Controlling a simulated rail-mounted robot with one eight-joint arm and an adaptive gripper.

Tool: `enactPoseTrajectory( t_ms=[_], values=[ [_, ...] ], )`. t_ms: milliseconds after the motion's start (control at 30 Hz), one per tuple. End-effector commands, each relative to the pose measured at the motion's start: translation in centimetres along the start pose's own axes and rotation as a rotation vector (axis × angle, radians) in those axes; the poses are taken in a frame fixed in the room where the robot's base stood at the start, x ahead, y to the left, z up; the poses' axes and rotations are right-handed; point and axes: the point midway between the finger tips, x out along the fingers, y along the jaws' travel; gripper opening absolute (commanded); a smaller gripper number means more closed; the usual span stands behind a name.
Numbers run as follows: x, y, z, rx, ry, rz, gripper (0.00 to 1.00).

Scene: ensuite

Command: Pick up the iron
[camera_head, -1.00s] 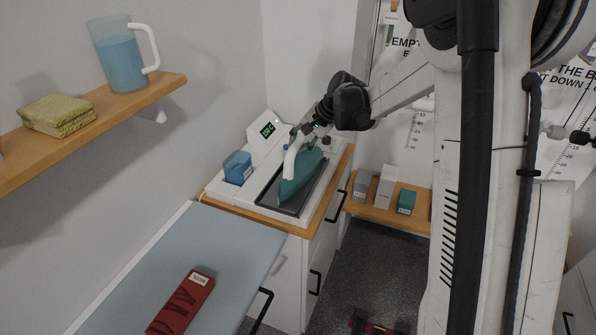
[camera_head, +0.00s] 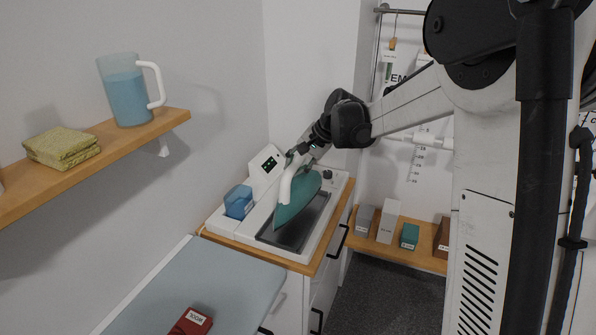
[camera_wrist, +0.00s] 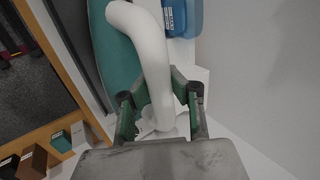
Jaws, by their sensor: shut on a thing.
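The iron (camera_head: 300,200) has a teal body and a white curved handle. In the head view it is above the dark tray of the white station (camera_head: 257,233) on the wood-topped cabinet, with its tip pointing down toward the front. My gripper (camera_head: 303,151) reaches it from behind and is shut on the handle's rear part. In the wrist view my gripper (camera_wrist: 163,105) has one finger on each side of the white handle (camera_wrist: 150,50), and the teal body of the iron (camera_wrist: 115,50) shows beside it. The gap between sole and tray is hard to judge.
A blue water container (camera_head: 238,202) stands at the station's left. A shelf (camera_head: 150,131) with a jug (camera_head: 127,92) and folded cloth (camera_head: 61,147) is on the left wall. An ironing board (camera_head: 190,290) bears a red box (camera_head: 191,322). Small boxes stand on a low shelf (camera_head: 425,259).

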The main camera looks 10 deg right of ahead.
Motion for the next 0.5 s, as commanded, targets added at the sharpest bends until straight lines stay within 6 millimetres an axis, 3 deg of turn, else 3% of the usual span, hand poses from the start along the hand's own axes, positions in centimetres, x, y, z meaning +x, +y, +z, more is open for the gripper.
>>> enactPoseTrajectory(
  t_ms=[500],
  values=[
    [-2.2,-5.1,7.2,-0.001,0.000,-0.001,0.00]
  ],
)
